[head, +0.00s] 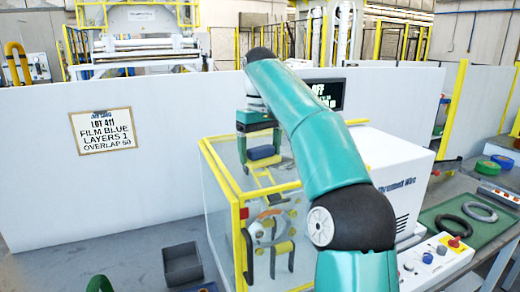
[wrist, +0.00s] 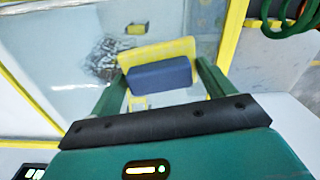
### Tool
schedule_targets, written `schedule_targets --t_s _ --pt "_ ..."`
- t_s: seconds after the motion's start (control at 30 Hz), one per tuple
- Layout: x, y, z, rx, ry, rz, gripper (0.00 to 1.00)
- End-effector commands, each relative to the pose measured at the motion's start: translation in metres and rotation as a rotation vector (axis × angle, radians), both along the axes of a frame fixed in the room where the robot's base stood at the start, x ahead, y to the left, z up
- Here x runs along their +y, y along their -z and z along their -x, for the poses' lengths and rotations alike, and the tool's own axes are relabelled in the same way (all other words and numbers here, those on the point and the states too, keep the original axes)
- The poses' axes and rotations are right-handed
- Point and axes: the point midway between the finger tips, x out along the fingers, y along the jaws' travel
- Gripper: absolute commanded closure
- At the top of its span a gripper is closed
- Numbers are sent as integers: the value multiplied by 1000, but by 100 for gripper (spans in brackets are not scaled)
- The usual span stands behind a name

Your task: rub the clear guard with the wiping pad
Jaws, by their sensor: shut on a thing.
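My gripper (head: 260,146) is shut on the wiping pad (head: 264,153), a dark blue block. In the wrist view the pad (wrist: 160,74) sits between the two green fingers, with a yellow part (wrist: 155,50) behind it. The clear guard (head: 240,228) is a see-through box with a yellow frame around the coil machine. My gripper is at the upper part of the guard; I cannot tell whether the pad touches it. Through or on the clear panel (wrist: 60,50) the wrist view shows a grey, streaky patch (wrist: 101,58).
A white machine cabinet (head: 398,160) stands right of the guard, with a dark display (head: 327,93) behind. A grey bin (head: 182,264) stands left.

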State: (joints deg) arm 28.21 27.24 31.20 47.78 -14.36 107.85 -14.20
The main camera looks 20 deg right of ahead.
Motion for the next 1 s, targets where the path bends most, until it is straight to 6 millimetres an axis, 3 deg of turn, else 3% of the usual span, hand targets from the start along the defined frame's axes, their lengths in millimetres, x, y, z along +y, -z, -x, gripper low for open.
schedule_targets --t_s 1.0 --pt "2 15 3 0 -1 0 37"
